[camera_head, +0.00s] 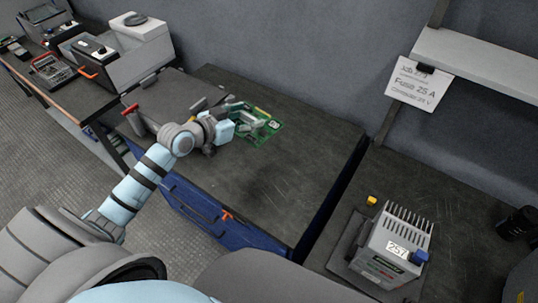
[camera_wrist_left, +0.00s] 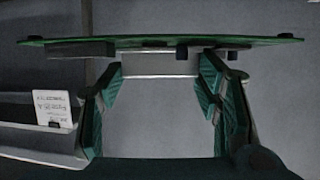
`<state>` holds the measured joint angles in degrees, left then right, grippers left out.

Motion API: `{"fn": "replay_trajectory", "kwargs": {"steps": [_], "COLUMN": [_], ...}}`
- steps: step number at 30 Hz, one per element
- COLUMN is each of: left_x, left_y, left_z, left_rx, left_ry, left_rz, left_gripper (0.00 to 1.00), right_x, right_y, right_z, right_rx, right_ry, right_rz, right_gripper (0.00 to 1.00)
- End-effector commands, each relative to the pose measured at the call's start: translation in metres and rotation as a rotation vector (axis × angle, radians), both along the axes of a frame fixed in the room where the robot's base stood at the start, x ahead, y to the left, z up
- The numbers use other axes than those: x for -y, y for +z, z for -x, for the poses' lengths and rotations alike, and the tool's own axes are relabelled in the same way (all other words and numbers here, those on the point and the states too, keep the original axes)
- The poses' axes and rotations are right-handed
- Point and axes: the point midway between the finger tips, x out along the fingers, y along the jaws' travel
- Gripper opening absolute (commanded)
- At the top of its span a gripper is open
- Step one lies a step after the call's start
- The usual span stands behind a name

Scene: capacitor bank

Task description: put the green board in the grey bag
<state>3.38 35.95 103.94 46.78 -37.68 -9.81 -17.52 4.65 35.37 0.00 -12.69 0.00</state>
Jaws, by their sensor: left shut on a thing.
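The green board (camera_head: 266,127) is at the end of my left arm, over the dark bench top; I cannot tell whether it touches the bench. My left gripper (camera_head: 239,116) is shut on it. In the left wrist view the board (camera_wrist_left: 220,42) shows edge-on across the top, with dark parts under it. A pale silvery part (camera_wrist_left: 160,64) of it lies between the fingers of the left gripper (camera_wrist_left: 160,80). I cannot make out the grey bag for certain. My right gripper is not in view.
A dark grey flat thing (camera_head: 178,92) with a red-handled item (camera_head: 130,109) lies left of my gripper. A grey finned unit (camera_head: 393,250) and small yellow piece (camera_head: 372,200) are at right. A sign (camera_head: 418,83) hangs from the shelf (camera_head: 480,63).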

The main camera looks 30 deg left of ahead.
Motion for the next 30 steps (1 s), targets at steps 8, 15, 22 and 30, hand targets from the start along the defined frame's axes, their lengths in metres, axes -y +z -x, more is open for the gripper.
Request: {"fn": "replay_trajectory", "kwargs": {"steps": [8, 15, 22, 30], "left_x": [0.005, 0.005, 0.006, 0.005], "left_y": [-0.034, -0.128, -0.185, -0.229], "left_z": [-0.024, -0.023, -0.024, -0.024], "left_rx": [-0.001, -0.002, 0.003, 0.002], "left_ry": [0.116, 0.118, 0.115, 0.115], "left_rz": [0.0, 0.0, -0.001, -0.003], "left_gripper": [0.26, 0.26, 0.26, 0.26], "right_x": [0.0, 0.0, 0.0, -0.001], "right_y": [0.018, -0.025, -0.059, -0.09], "right_z": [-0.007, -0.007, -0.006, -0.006], "right_rx": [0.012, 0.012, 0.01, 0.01], "right_ry": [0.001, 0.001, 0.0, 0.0], "right_rz": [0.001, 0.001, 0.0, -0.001], "right_gripper": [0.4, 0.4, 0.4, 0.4]}}
